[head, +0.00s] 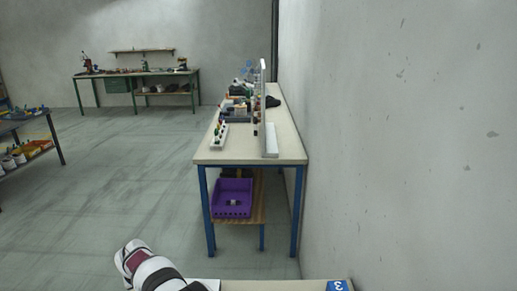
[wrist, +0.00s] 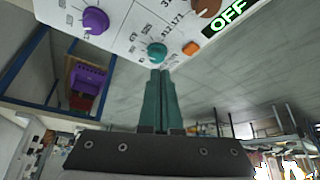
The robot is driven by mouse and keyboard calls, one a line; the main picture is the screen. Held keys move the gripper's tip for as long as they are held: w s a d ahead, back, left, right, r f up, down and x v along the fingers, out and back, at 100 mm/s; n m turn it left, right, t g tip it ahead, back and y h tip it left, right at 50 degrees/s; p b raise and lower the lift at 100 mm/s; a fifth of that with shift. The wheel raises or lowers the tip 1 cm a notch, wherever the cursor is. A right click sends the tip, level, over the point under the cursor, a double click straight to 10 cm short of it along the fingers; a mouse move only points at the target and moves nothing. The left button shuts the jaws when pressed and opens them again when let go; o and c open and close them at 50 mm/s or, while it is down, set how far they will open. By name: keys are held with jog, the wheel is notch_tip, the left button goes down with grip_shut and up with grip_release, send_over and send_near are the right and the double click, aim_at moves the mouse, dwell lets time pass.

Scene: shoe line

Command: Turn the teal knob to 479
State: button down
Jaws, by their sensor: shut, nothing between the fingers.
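The teal knob (wrist: 157,52) is a small round knob with a white mark, on a white panel (wrist: 125,40) at the top of the wrist view. Printed numbers surround it, but they are small and I cannot read the knob's setting surely. My gripper (wrist: 160,72) has its two teal fingers together, empty. Its tips appear just below the knob in the picture; I cannot tell whether they touch it.
A purple knob (wrist: 95,20), a brown knob (wrist: 206,7), an orange button (wrist: 191,48) and a lit OFF display (wrist: 230,14) are near the teal knob. The bench (head: 285,140) holds several small items, with a purple crate (head: 232,211) below. A wall stands close on the right.

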jog(key=f, duration=0.6)
jog(key=shift+w+d, duration=0.35)
jog(key=shift+d, duration=0.05)
jog(key=shift+w+a, duration=0.2)
jog(key=shift+w, duration=0.05)
dwell(0.6)
